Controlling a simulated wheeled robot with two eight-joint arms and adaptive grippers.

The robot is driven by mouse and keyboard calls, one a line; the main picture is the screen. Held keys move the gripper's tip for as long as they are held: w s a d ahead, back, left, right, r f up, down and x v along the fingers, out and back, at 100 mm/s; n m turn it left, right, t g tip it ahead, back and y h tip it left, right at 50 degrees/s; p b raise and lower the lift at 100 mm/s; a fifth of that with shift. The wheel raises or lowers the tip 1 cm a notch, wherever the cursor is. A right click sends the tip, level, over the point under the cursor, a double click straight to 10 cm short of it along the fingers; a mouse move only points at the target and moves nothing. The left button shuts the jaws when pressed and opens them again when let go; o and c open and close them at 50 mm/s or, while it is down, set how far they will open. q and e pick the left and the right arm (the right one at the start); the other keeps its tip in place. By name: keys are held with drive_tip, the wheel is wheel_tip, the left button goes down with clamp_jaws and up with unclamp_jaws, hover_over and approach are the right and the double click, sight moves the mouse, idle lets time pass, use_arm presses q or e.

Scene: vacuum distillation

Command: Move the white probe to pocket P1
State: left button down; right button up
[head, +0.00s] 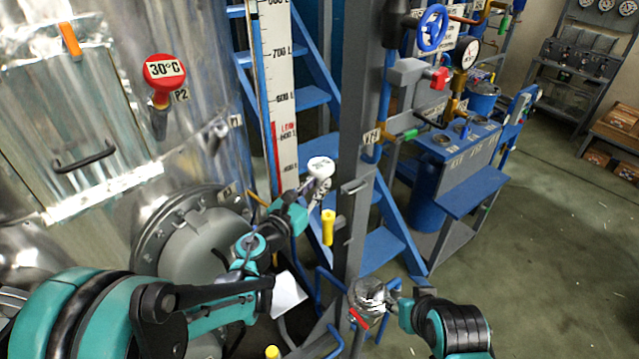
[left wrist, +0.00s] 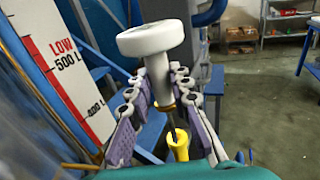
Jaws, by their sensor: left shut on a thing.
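The white probe (head: 321,167) has a round white head and is held upright in my left gripper (head: 316,190), in front of the level scale. In the left wrist view the probe (left wrist: 152,40) has its thick white neck between the two fingers (left wrist: 160,100), with a thin stem below. A red probe marked 30°C (head: 164,71) sits on the tank wall beside label P2.
The steel tank (head: 200,60) fills the left. A grey post (head: 357,130) stands just right of the probe, with blue stairs behind. A yellow handle (head: 328,228) is below the probe. A shiny metal fitting (head: 368,292) is near the post's foot. Open floor lies at right.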

use_arm(q)
drive_tip(key=shift+s+a+r+p, duration=0.3)
drive_tip(key=shift+s+a+r, duration=0.2)
drive_tip(key=shift+s, duration=0.3)
